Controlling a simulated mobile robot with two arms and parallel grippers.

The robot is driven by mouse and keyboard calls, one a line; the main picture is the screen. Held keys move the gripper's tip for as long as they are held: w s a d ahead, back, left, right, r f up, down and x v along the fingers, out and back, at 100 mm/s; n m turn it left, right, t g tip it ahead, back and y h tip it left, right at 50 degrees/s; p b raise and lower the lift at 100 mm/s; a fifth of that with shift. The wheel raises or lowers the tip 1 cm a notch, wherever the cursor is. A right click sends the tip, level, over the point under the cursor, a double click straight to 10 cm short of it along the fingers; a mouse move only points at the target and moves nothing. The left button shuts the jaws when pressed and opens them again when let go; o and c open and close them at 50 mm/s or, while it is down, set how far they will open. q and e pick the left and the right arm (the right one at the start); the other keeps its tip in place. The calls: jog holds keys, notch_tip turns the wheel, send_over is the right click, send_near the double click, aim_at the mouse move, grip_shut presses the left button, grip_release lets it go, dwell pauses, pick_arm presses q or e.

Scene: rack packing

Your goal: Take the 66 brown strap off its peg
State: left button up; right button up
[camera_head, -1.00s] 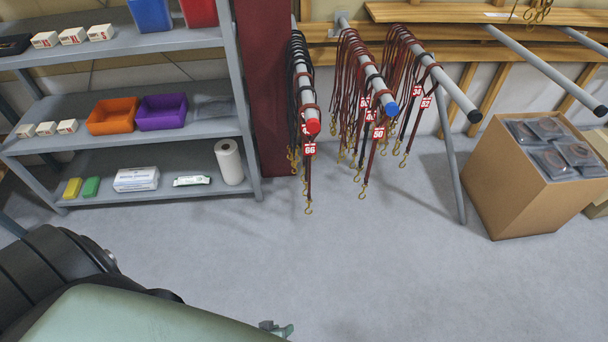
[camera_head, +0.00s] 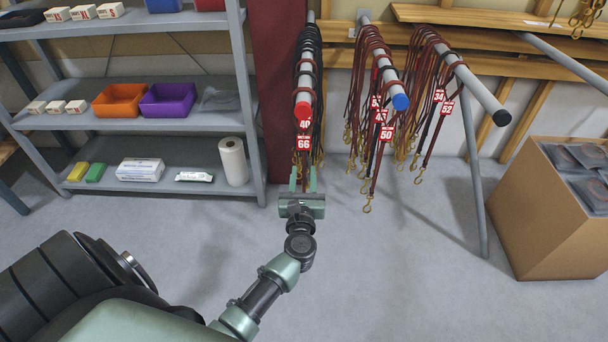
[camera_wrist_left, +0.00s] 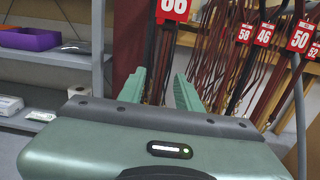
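The brown strap with the red 66 tag (camera_head: 303,143) hangs at the front of the red-tipped peg (camera_head: 304,80), under a 40 tag (camera_head: 304,124). The 66 tag also shows at the top of the left wrist view (camera_wrist_left: 173,8). My left gripper (camera_head: 303,178) is just below the 66 tag, its fingers pointing toward the hanging straps. In the left wrist view the fingers (camera_wrist_left: 158,88) stand apart with brown straps seen in the gap. I cannot tell whether the 66 strap's lower end lies between them. My right gripper is out of view.
Brown straps hang on the blue-tipped peg (camera_head: 383,68) and the black-tipped peg (camera_head: 470,78) to the right. A grey shelf (camera_head: 240,120) stands close on the left. A cardboard box (camera_head: 540,225) stands at right. The floor in front is clear.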

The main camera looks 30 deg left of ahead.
aim_at(304, 170)
pick_arm(q)
jog(key=x, duration=0.3)
jog(key=shift+w+a+f, duration=0.1)
jog(key=shift+w, duration=0.1)
jog(key=shift+c, duration=0.3)
grip_shut()
dwell(1.0)
